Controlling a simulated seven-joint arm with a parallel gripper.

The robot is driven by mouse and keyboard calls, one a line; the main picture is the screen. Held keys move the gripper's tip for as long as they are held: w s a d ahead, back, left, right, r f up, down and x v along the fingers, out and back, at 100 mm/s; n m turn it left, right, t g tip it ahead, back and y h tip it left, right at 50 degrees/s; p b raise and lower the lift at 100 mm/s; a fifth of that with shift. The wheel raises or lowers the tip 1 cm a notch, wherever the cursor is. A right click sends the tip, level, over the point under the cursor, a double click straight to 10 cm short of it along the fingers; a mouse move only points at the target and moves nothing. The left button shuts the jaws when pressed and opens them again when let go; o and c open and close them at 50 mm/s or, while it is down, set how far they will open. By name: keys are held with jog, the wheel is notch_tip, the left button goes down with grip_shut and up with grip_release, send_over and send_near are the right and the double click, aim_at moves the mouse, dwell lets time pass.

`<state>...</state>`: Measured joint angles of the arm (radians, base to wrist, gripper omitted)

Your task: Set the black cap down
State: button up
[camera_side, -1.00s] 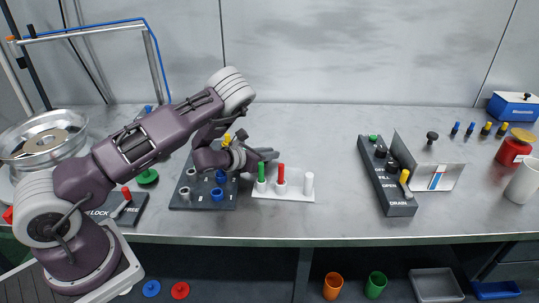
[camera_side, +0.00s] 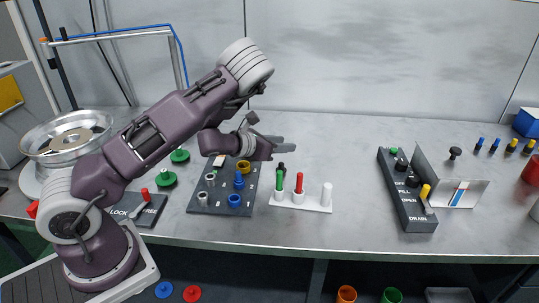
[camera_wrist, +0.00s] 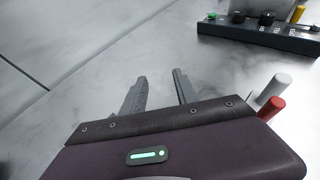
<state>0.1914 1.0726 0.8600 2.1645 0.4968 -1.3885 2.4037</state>
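My gripper (camera_side: 288,147) is open, with its fingers above and just behind the white spindle stand (camera_side: 312,206). In the wrist view, nothing shows between its fingers (camera_wrist: 158,88). A small dark piece (camera_side: 282,166), perhaps the black cap, shows below the fingers, behind the green spindle (camera_side: 279,182). It looks apart from the fingers; what it rests on is hidden. The red spindle (camera_side: 299,183) and white spindle (camera_side: 327,194) stand upright on the stand. A separate black mushroom-shaped knob (camera_side: 455,153) stands farther right, behind the angled metal plate.
A dark board (camera_side: 221,208) with blue, grey and yellow rings lies left of the stand. A dark fill-and-drain panel (camera_side: 418,221) and an angled metal plate (camera_side: 471,194) stand to the right. The table between stand and panel is clear.

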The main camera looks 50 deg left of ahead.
jog(key=s+r+n+g+y, duration=0.2)
jog(key=s+r+n, duration=0.2)
jog(key=r+n, duration=0.45)
jog(key=s+r+n+g+y, duration=0.1)
jog(key=s+r+n, duration=0.35)
jog(key=n, duration=0.75)
jog(key=s+d+r+n+g+h, duration=0.1)
jog(key=s+d+n, duration=0.3)
jog(key=s, duration=0.5)
jog(key=s+d+r+n+g+h, duration=0.1)
jog(key=s+d+r+n+g, duration=0.1)
jog(key=s+d+n, duration=0.3)
jog(key=s+d+r+n+g+h, duration=0.1)
jog(key=s+d+n, duration=0.4)
jog(key=s, duration=0.8)
notch_tip(320, 180, up, 2)
jog(key=shift+s+r+n+g, duration=0.1)
jog(key=shift+s+n+g, duration=0.35)
jog(key=shift+n, duration=0.3)
